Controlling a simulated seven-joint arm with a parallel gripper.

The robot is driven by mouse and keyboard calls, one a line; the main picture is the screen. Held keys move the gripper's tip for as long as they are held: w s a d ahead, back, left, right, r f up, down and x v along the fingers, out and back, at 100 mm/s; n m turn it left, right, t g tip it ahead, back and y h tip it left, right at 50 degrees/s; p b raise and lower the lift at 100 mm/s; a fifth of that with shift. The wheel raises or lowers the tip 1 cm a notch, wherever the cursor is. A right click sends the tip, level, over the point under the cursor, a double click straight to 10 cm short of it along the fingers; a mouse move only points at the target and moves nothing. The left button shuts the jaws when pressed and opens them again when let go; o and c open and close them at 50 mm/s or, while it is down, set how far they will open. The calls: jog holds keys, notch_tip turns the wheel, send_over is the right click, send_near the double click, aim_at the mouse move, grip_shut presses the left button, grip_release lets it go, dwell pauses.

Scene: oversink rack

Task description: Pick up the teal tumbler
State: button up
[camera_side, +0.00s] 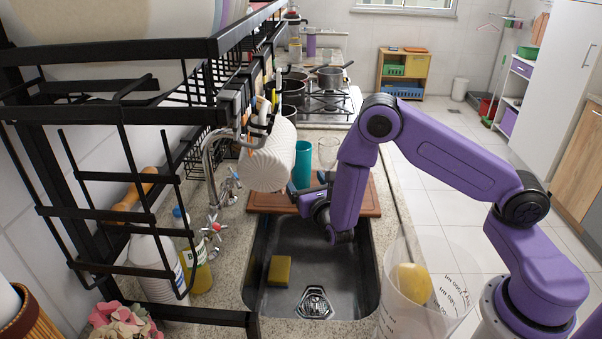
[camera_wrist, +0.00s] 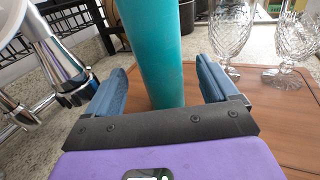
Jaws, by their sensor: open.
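The teal tumbler (camera_side: 302,163) stands upright on the brown wooden board (camera_side: 270,203) behind the sink. In the wrist view the tumbler (camera_wrist: 154,50) rises between the two blue fingers of my gripper (camera_wrist: 155,92), with a gap on each side. My gripper is open and empty. In the side view my gripper (camera_side: 318,186) is beside the tumbler's lower right, and my arm partly hides it. The tumbler's top is cut off in the wrist view.
Two cut-glass goblets (camera_wrist: 230,38) (camera_wrist: 292,50) stand to the right. The chrome faucet (camera_wrist: 55,60) is to the left. A white paper roll (camera_side: 268,162) hangs close left of the tumbler. The sink (camera_side: 322,255) holds a yellow sponge (camera_side: 279,270). A black rack (camera_side: 120,110) stands at left.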

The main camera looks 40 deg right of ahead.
aim_at(299, 171)
jog(key=x, duration=0.5)
jog(key=shift+w+d, duration=0.1)
jog(key=shift+w, duration=0.25)
jog(key=c, duration=1.1)
